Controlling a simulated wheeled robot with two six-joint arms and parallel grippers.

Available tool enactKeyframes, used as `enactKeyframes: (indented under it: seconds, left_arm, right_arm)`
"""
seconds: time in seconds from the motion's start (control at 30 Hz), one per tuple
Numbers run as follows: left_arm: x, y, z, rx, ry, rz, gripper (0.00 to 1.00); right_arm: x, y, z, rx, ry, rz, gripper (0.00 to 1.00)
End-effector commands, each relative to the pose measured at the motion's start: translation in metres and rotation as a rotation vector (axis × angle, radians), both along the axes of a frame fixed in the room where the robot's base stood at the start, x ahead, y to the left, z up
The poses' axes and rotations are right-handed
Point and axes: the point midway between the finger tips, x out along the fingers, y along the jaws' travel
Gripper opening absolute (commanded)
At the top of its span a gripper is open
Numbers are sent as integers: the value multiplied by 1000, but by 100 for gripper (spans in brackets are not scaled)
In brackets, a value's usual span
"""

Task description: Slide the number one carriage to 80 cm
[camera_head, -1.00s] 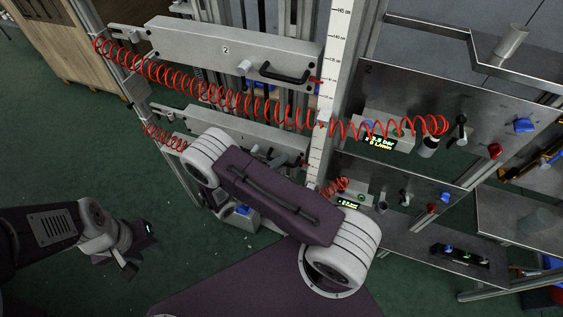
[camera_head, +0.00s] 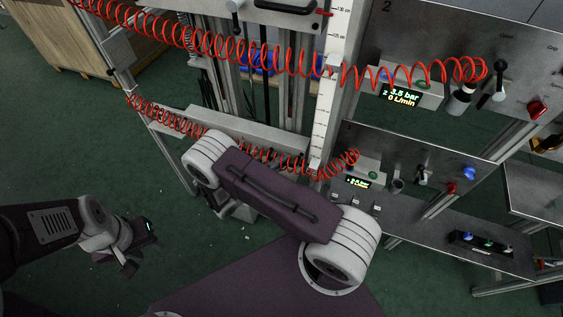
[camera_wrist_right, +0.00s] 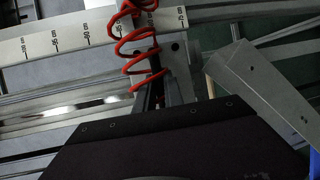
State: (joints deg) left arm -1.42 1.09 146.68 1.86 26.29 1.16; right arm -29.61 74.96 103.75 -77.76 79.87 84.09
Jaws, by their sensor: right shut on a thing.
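The number one carriage (camera_head: 250,127) is the lower grey crossbar between the uprights in the head view. My right arm covers part of its front and the handle. A red coiled hose (camera_head: 172,117) runs along it. The upright scale (camera_head: 326,115) stands at its right end; its marks there are too small to read. The scale also shows in the right wrist view (camera_wrist_right: 70,35). My right gripper (camera_wrist_right: 160,125) shows as a dark body in the wrist view, shut at the carriage; the grip itself is hidden. My left gripper (camera_head: 135,247) hangs empty over the floor at the left, its jaws unclear.
The number two carriage (camera_head: 270,12) is above, cut by the top edge, with its own red hose (camera_head: 290,58). Panels with displays (camera_head: 402,95) and knobs stand at the right. A wooden crate (camera_head: 65,45) is at the back left. Green floor is clear at the left.

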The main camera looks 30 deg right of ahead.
Motion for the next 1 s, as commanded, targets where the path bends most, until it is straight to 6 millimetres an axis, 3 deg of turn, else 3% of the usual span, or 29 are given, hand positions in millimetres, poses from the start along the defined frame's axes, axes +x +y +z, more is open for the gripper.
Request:
enactKeyframes:
  seconds: [0.2, 0.23, 0.3, 0.67, 1.0]
  left_arm:
    - [0, 0, 0, 0, 0, 0, 36]
    - [0, 0, 0, 0, 0, 0, 36]
    - [0, 0, 0, 0, 0, 0, 36]
    - [0, 0, -1, 0, 0, 0, 36]
    - [0, 0, -11, 0, 0, 0, 36]
  right_arm:
    - [-4, 0, -7, 12, 14, -5, 0]
    - [-4, 0, -7, 12, 14, -5, 18]
    - [-4, 0, -7, 12, 14, -4, 34]
    - [-3, 6, -3, 11, 7, 0, 34]
    - [-24, 72, 8, 12, 8, 2, 34]
